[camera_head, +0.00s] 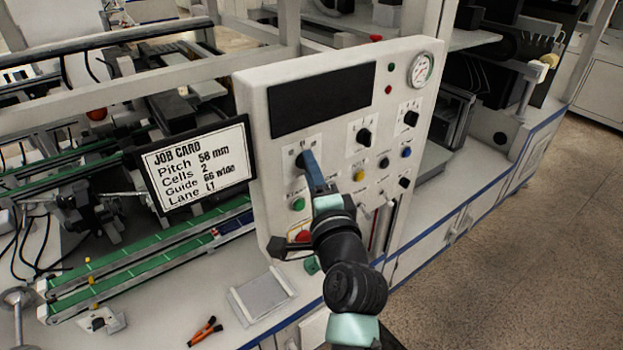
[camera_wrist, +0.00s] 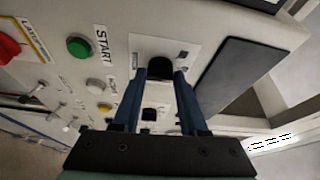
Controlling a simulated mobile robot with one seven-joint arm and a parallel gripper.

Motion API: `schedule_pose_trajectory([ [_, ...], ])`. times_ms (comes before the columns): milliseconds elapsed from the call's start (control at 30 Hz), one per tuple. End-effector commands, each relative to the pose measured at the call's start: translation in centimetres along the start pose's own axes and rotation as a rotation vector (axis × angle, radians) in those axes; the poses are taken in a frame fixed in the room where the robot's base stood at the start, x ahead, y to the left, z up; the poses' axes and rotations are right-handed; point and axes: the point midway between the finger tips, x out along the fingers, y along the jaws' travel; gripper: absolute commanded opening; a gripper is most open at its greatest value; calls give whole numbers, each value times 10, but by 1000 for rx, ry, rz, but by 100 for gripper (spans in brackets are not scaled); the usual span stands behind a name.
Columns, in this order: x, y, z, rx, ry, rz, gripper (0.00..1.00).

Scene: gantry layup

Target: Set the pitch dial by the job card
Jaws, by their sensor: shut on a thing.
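The job card (camera_head: 198,163) in the head view reads Pitch 58 mm, Cells 2, Guide 66 wide, Lane L1. The white control panel (camera_head: 255,190) stands to its right. My gripper (camera_head: 309,163) reaches the panel's left dial, above the green START button (camera_head: 298,204). In the wrist view, the black dial knob (camera_wrist: 160,68) sits between my two blue fingers, which are shut on it. The dial's label is too small to read, and the fingers partly cover its plate. The panel's dark display (camera_head: 322,98) shows no readable figures.
Two more black knobs (camera_head: 363,136) (camera_head: 411,118) sit to the right on the panel, with coloured buttons below. A red button (camera_head: 303,236) is low on the panel near my arm. A gauge (camera_head: 420,69) is at top right. Orange-handled pliers (camera_head: 205,331) lie on the bench.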

Motion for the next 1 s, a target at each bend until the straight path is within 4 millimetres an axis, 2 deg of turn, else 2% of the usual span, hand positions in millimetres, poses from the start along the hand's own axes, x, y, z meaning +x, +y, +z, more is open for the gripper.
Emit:
schedule_pose_trajectory([
  [33,0,8,0,-25,1,-13,0],
  [333,0,14,0,-227,2,-97,0],
  [700,0,14,-1,-475,2,-198,0],
  [1000,0,11,-2,-607,1,-250,0],
])
